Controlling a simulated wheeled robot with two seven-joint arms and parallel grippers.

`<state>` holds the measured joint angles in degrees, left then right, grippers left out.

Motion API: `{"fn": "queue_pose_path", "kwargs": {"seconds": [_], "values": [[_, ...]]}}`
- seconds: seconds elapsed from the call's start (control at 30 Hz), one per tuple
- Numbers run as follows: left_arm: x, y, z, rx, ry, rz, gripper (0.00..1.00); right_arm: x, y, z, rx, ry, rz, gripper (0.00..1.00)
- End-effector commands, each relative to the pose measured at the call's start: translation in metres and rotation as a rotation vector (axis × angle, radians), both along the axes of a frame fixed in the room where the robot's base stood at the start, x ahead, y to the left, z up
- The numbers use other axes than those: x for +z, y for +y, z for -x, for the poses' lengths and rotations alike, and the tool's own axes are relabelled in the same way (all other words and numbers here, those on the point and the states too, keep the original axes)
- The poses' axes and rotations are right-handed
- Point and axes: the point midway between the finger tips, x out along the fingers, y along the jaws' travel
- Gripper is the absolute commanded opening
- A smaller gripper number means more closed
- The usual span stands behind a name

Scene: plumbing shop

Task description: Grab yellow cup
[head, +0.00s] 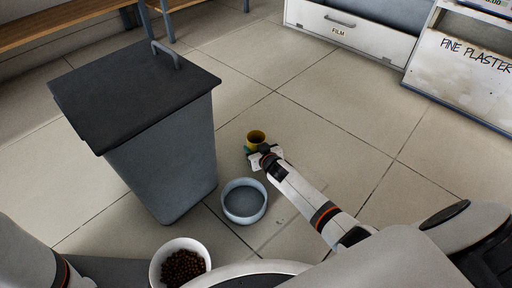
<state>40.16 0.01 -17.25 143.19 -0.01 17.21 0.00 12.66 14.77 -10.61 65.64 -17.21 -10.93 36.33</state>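The yellow cup (254,136) stands upright on the tiled floor, just right of the grey bin, with its dark inside showing. My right gripper (254,153) is at the cup's near side, low by the floor. The wrist hides part of the fingers, so I cannot tell whether they are around the cup or only beside it. A small green bit shows beside the gripper at the cup's left. The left arm shows at the lower left edge, but its gripper is out of view.
A grey lidded bin (165,150) stands left of the cup. A pale blue-grey bowl (244,217) sits on the floor nearer me, and a white bowl of brown pellets (205,254) is at the bottom. Floor right of my arm is clear. A drawer cabinet (350,28) stands behind.

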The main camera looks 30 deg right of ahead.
Motion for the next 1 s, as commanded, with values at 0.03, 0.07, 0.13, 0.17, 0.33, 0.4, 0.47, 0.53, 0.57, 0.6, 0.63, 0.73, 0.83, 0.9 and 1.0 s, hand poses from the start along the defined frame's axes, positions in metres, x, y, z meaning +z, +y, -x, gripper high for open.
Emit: {"fn": "queue_pose_path", "kwargs": {"seconds": [0.03, 0.07, 0.13, 0.17, 0.33, 0.4, 0.47, 0.53, 0.57, 0.6, 0.63, 0.73, 0.83, 0.9, 1.0], "values": [[0.0, 0.0, 0.0, 0.0, -0.001, 0.0, 0.36, 0.0, 0.0, 0.0, 0.0, 0.0, 0.0, 0.31], [0.0, 0.0, 0.0, 0.0, -0.001, 0.0, 0.36, 0.0, 0.0, 0.0, 0.0, 0.0, 0.0, 0.29], [0.0, 0.0, 0.001, 0.0, -0.002, 0.0, 0.36, 0.0, 0.0, 0.0, 0.0, 0.0, 0.0, 0.29], [0.0, 0.0, 0.001, 0.001, -0.002, 0.001, 0.36, 0.0, 0.0, 0.0, 0.0, 0.0, 0.0, 0.29], [0.002, 0.001, 0.001, 0.001, -0.002, 0.001, 0.36, 0.002, 0.0, 0.0, 0.0, 0.0, 0.0, 0.29], [0.005, 0.001, 0.001, 0.001, -0.002, 0.001, 0.36, 0.006, 0.0, 0.0, 0.0, 0.0, 0.0, 0.29], [0.01, 0.001, 0.001, 0.001, -0.002, 0.001, 0.36, 0.011, 0.0, 0.0, 0.0, 0.0, 0.0, 0.29], [0.017, 0.001, 0.001, 0.001, -0.001, 0.001, 0.36, 0.019, 0.0, 0.0, 0.0, -0.001, 0.001, 0.29], [0.021, 0.001, 0.001, 0.001, -0.001, 0.001, 0.36, 0.023, 0.0, 0.0, 0.0, -0.001, 0.001, 0.29], [0.026, 0.001, 0.001, 0.001, -0.001, 0.001, 0.36, 0.029, 0.0, 0.0, 0.0, -0.001, 0.001, 0.29], [0.031, 0.001, 0.001, 0.001, -0.001, 0.001, 0.36, 0.034, 0.0, 0.0, 0.0, -0.001, 0.001, 0.29], [0.047, 0.001, 0.001, 0.001, -0.001, 0.001, 0.36, 0.052, 0.0, 0.0, 0.001, -0.001, -0.001, 0.29], [0.063, 0.001, 0.0, 0.0, -0.001, 0.001, 0.36, 0.071, 0.0, 0.0, 0.0, -0.001, 0.001, 0.29], [0.073, 0.001, 0.001, 0.001, 0.0, 0.001, 0.36, 0.082, 0.0, 0.0, 0.0, -0.001, 0.0, 0.29], [0.084, 0.001, 0.001, 0.001, -0.001, 0.001, 0.36, 0.095, 0.001, 0.0, 0.006, -0.001, 0.001, 0.29]]}}
